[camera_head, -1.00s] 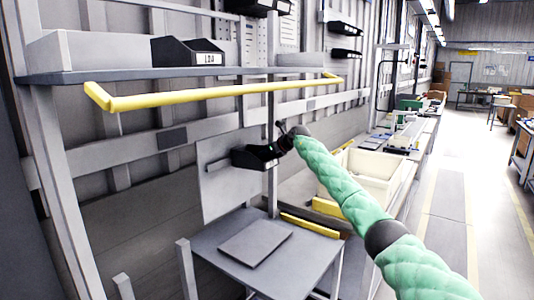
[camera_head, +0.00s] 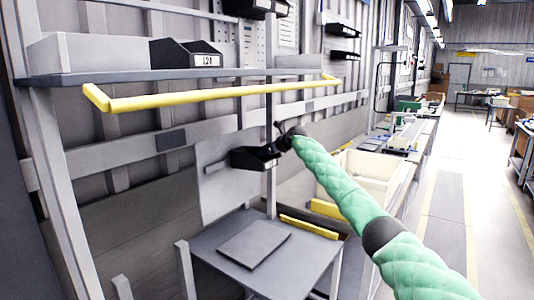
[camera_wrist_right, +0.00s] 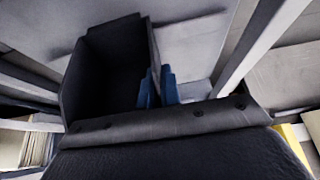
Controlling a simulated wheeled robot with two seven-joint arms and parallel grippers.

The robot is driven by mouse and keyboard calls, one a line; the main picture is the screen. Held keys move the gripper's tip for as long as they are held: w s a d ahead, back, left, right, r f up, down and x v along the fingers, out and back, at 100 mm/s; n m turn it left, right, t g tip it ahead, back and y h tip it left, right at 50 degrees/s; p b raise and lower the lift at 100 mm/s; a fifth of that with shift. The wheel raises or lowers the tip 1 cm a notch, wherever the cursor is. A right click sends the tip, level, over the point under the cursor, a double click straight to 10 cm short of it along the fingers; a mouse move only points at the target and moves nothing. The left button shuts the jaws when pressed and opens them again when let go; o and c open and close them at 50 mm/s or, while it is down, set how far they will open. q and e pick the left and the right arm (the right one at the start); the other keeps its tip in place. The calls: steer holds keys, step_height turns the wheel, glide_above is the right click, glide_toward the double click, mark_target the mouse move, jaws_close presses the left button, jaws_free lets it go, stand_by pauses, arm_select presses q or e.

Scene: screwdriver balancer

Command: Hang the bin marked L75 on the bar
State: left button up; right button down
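A black bin (camera_head: 250,160) is held at my right gripper (camera_head: 285,143), below the yellow bar (camera_head: 215,95) and above the grey table. Its label is too small to read. In the right wrist view the black bin (camera_wrist_right: 110,70) fills the upper left. The blue fingers of the right gripper (camera_wrist_right: 159,88) stand close together at its right wall, apparently with the wall between them. The bar is empty and runs along the front below the shelf. My left gripper is not in view.
A black bin (camera_head: 185,54) with a label like L24 sits on the shelf (camera_head: 130,77) above the bar. A grey table (camera_head: 300,270) with a flat plate (camera_head: 255,243) stands below. A grey upright (camera_head: 270,110) passes behind the bar. Beige crates (camera_head: 370,175) stand to the right.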

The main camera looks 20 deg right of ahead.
steer(key=shift+a+f, duration=0.6)
steer(key=shift+f, duration=0.15)
stand_by(0.8)
steer(key=shift+x, duration=1.2)
steer(key=shift+a+r+b, duration=0.1)
steer(key=shift+a+b, duration=0.2)
steer(key=shift+s+r, duration=0.15)
steer(key=shift+r, duration=0.1)
steer(key=shift+d, duration=0.1)
steer(key=shift+w+d, duration=0.3)
steer(key=shift+d, duration=0.45)
steer(key=shift+s+a, duration=0.1)
steer(key=shift+a, duration=0.15)
steer(key=shift+a+f+b, duration=0.1)
steer(key=shift+f+b, duration=0.4)
steer(key=shift+f, duration=0.05)
stand_by(1.9)
